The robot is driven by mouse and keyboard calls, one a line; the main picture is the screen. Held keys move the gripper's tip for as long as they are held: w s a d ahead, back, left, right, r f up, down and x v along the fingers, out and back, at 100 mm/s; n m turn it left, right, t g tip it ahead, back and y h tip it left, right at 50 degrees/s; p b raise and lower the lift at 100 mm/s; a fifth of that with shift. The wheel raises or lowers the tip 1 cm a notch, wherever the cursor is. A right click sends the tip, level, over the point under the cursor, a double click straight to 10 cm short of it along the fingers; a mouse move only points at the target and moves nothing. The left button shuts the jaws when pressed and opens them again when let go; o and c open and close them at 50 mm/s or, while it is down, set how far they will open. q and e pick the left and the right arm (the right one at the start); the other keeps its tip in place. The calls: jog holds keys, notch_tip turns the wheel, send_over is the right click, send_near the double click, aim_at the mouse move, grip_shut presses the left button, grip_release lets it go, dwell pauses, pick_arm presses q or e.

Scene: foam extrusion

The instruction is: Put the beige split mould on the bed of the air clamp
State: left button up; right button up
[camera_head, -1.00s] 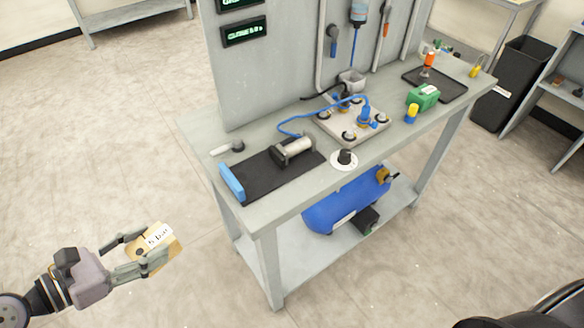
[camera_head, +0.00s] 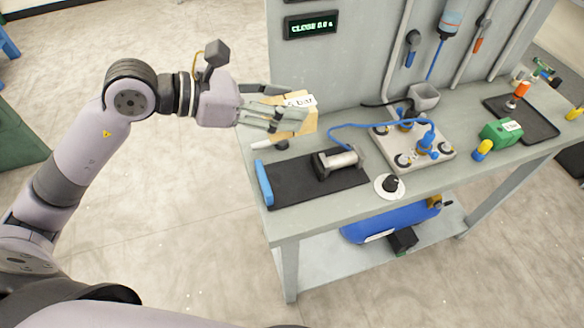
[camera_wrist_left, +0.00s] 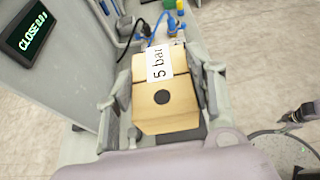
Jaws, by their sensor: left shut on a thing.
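The beige split mould (camera_head: 296,126), a block with a white "5 bar" label, is held in my left gripper (camera_head: 286,107). In the left wrist view the mould (camera_wrist_left: 158,118) sits between the two fingers, with a dark round hole in its near face. The air clamp's black bed (camera_head: 300,188) lies at the left end of the bench, with a blue end stop (camera_head: 264,183) and a metal cylinder (camera_head: 340,160). The mould is above the bench, behind the bed in the head view, apart from it. A dark part at the right of the wrist view may be my right gripper (camera_wrist_left: 300,113); its fingers are unclear.
A plate with blue fittings (camera_head: 412,150), a blue hose and a green box (camera_head: 500,133) stand farther right. The upright panel (camera_head: 350,65) rises behind, with a display reading "CLOSE".

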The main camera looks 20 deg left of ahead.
pick_arm(q)
jog(key=f, duration=0.5)
jog(key=shift+s+a, duration=0.1)
jog(key=shift+s, duration=0.1)
notch_tip(320, 180, down, 8)
jog(key=shift+w+f, duration=0.1)
jog(key=shift+f, duration=0.05)
notch_tip(320, 180, down, 4)
jog(key=shift+r, duration=0.2)
jog(key=shift+f+b, duration=0.25)
jog(key=shift+b, duration=0.05)
jog(key=o, duration=1.4)
jog(key=shift+c, duration=0.2)
pick_arm(e)
jog(key=shift+a+f, duration=0.25)
pick_arm(q)
jog(key=shift+r, duration=0.1)
pick_arm(e)
jog(key=shift+d, duration=0.1)
